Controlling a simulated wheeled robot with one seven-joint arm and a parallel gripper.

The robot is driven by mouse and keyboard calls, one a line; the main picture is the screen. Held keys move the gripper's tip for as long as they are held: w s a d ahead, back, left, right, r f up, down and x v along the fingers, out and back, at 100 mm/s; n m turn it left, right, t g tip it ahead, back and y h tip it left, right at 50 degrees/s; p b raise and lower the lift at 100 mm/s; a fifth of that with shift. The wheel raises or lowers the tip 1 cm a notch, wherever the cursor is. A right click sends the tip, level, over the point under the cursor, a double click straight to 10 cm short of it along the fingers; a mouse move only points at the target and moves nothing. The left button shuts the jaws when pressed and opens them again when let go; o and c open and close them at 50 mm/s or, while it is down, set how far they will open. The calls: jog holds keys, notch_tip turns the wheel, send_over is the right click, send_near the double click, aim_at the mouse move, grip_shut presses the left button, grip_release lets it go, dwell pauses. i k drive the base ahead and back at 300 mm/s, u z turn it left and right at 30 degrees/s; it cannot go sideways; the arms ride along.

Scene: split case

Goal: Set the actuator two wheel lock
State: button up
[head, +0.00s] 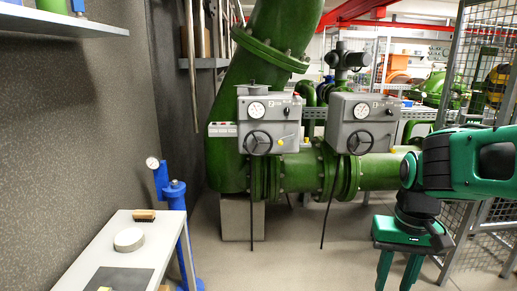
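Two grey actuator boxes are mounted on the green pipework in the head view. The right actuator (378,108) has a similar gauge and a handwheel (360,143). I cannot read a number on either box, and the wheel locks are too small to make out. My gripper (394,284) hangs pointing down at the lower right, in front of and below the right actuator. Its green fingers are apart, with nothing seen between them.
A pale table (92,246) at lower left carries a brush (144,215), a round grey disc (129,239) and a dark mat (117,281). A blue post (175,197) with a gauge stands beside it. Mesh fencing (481,65) is at right. The middle floor (290,262) is clear.

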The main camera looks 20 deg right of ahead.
aim_at(280, 141)
jog(key=u, duration=0.05)
jog(key=i, duration=1)
